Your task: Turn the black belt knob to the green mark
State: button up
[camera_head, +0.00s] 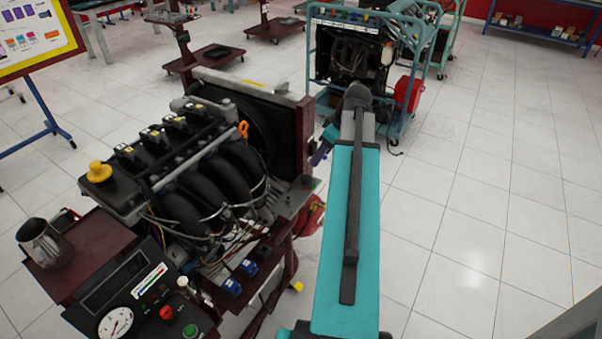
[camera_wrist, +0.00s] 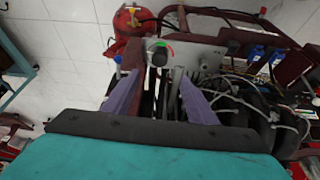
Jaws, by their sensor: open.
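The black belt knob (camera_wrist: 159,57) sits on a grey plate (camera_wrist: 200,52) in the wrist view, with a small coloured arc of green and red along its edge. The picture is too small to tell exactly where the knob points. My gripper (camera_wrist: 158,76) is open, its two purple fingers spread, with the knob just beyond and between the fingertips. I see no contact with the knob. In the head view, my gripper (camera_head: 320,154) is mostly hidden behind my teal arm, beside the engine's radiator end; the knob is not clear there.
The engine (camera_head: 200,165) on its dark red stand is left of my arm, with a radiator (camera_head: 255,115) at its far end. A red tank (camera_wrist: 130,25) lies beyond the plate. A blue-framed trainer (camera_head: 345,55) stands behind. The tiled floor at right is clear.

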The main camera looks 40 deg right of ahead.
jog(key=shift+d+r, duration=0.1)
jog(key=shift+w, duration=0.1)
dwell(0.3)
jog(key=p, duration=0.2)
send_near(307, 178)
jog(key=shift+d+x, duration=0.15)
jog(key=shift+x, duration=1.85)
jog(key=shift+d+x, duration=0.1)
jog(key=shift+x, duration=1.9)
jog(key=shift+w+a, duration=0.1)
jog(key=shift+a, duration=0.05)
jog(key=c, duration=1.1)
jog(key=shift+o, duration=0.3)
